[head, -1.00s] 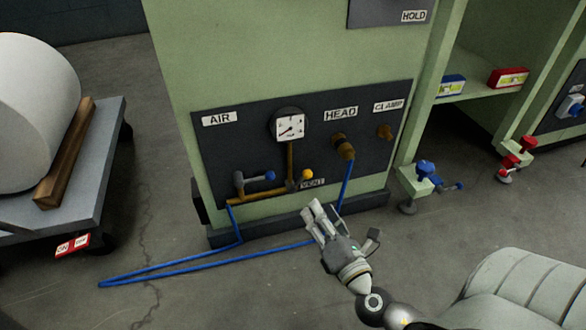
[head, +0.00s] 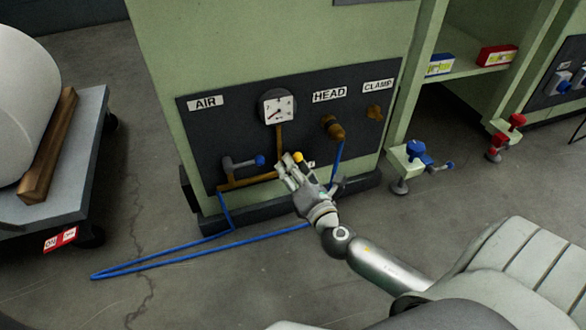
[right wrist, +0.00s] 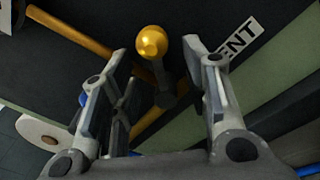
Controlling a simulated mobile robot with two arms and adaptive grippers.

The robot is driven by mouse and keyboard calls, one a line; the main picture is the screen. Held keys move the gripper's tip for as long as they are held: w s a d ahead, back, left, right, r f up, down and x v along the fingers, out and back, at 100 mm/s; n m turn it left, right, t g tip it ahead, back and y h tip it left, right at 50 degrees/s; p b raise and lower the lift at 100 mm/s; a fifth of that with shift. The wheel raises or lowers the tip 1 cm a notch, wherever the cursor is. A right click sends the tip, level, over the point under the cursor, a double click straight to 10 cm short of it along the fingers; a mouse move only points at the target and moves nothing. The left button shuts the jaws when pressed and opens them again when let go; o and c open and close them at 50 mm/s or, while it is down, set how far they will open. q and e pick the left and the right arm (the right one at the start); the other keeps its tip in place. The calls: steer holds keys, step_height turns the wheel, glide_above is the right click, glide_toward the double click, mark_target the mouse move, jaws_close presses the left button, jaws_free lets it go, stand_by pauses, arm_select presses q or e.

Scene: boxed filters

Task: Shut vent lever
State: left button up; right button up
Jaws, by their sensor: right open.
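The vent lever has a yellow ball knob (head: 298,157) and stands on the brass pipe below the gauge. In the right wrist view the knob (right wrist: 152,42) and its dark stem lie between and just beyond my open fingers, beside a label (right wrist: 232,42) reading "ENT". My right gripper (head: 284,164) is open in front of the lever and hides the lower part of it in the head view; it also shows in the right wrist view (right wrist: 160,75). I cannot tell whether a finger touches the lever. My left gripper is not in view.
A blue-knobbed air lever (head: 240,162) sits left on the dark panel (head: 225,130). The gauge (head: 277,107) is above, the brass HEAD fitting (head: 333,128) to the right. A blue hose (head: 160,261) lies on the floor. A cart (head: 75,180) stands left.

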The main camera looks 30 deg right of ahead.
steer(key=shift+w, duration=0.2)
jaws_close()
stand_by(0.4)
